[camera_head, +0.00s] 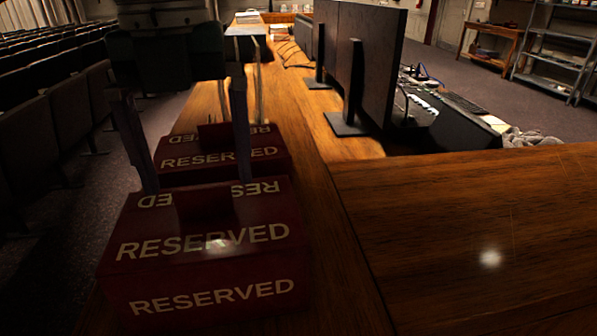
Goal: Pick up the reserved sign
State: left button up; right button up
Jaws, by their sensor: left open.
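Two dark red reserved signs with pale lettering sit one behind the other on the wooden desk top. The near reserved sign (205,262) is large at the lower left, with a darker raised part at the middle of its top. The far reserved sign (222,164) stands just behind it, partly covered by my gripper. My left gripper (197,187) comes down from above, open and empty. Its two fingers are spread left and right of the near sign's raised part, with the tips at its top back edge. Whether they touch it I cannot tell. My right gripper is not in view.
Dark monitors (366,62) stand on the desk to the right of the signs, with a black device (458,129) and cables behind the right panel. The wooden surface (450,235) at the lower right is bare. Rows of dark seats (70,115) lie to the left.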

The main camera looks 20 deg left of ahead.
aim_at(201, 187)
pick_arm(q)
notch_tip(201, 187, down, 4)
jog(key=shift+r, duration=0.25)
jog(key=shift+c, duration=0.2)
grip_shut()
dwell(0.4)
